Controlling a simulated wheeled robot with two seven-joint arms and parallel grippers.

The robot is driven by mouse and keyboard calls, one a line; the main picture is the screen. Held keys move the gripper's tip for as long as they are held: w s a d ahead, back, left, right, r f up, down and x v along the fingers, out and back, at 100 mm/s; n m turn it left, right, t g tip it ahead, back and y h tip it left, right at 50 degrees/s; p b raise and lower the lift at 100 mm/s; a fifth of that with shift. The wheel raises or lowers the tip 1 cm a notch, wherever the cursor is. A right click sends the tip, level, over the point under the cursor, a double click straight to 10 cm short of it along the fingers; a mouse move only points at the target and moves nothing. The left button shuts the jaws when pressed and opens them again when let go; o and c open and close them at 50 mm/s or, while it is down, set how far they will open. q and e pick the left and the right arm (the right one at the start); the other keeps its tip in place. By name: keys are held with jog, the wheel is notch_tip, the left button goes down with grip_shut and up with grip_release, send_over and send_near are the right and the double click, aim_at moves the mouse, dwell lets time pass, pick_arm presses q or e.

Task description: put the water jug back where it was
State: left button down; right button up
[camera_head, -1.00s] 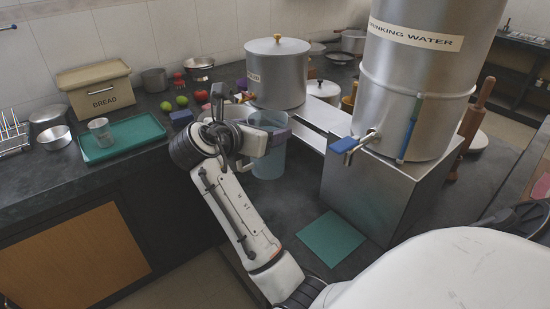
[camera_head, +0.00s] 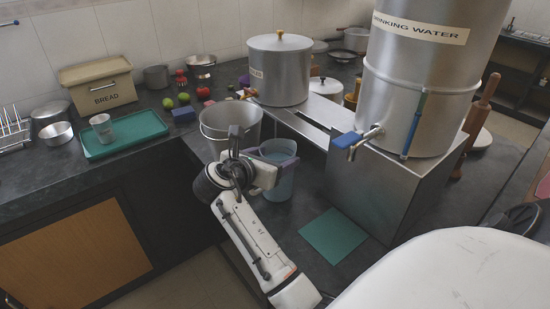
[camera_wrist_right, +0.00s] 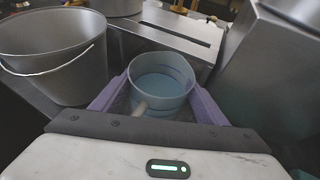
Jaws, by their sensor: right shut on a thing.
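The water jug (camera_head: 282,182) is a light blue, see-through vessel and stands upright just right of a steel bucket. In the right wrist view the jug (camera_wrist_right: 160,72) shows from above, with bluish water inside. My right gripper (camera_head: 270,160) is shut on the jug, its purple fingers on either side of it. I cannot tell whether the jug's base touches the counter. A flat green mat (camera_head: 333,237) lies bare on the counter, to the jug's lower right in the head view. My left gripper is not in view.
The steel bucket (camera_head: 219,121) stands close to the jug's left; it also shows in the wrist view (camera_wrist_right: 55,60). A steel stand (camera_head: 372,190) carries the drinking water canister (camera_head: 415,90), its blue-handled tap (camera_head: 348,140) jutting out. Another lidded canister (camera_head: 279,75) stands behind.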

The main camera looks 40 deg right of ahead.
jog(key=shift+r, duration=0.2)
jog(key=o, duration=2.1)
jog(key=shift+f, duration=0.25)
jog(key=v, duration=0.7)
jog(key=shift+s+a+r, duration=0.15)
jog(key=shift+a+r, duration=0.05)
jog(key=shift+a, duration=0.05)
